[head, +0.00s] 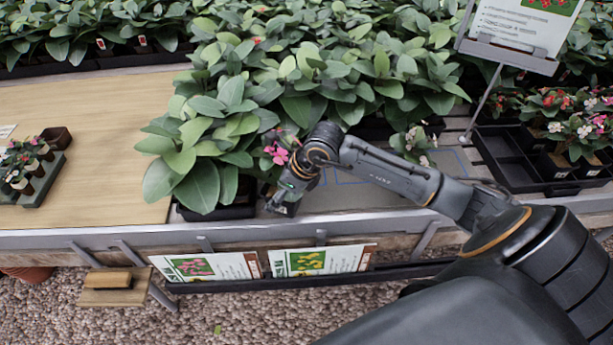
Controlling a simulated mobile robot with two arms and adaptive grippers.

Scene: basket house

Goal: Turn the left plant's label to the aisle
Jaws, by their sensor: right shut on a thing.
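The left plant, a small plant with pink flowers (277,154), stands near the bench's front edge, right of a large leafy plant. My right gripper (284,203) is at its pot and shut on it from the front right. The gripper and wrist hide most of the pot, and I cannot make out its label. A second small plant with white flowers (416,143) stands further right, partly hidden behind my right arm. My left gripper is not in view.
Large leafy plants (200,130) crowd close on the left and behind. Blue outlines (447,163) mark the grey bench top. A black tray (505,160) with potted flowers is at right. Two sign cards (318,260) hang along the front edge. The wooden top (90,110) at left is mostly clear.

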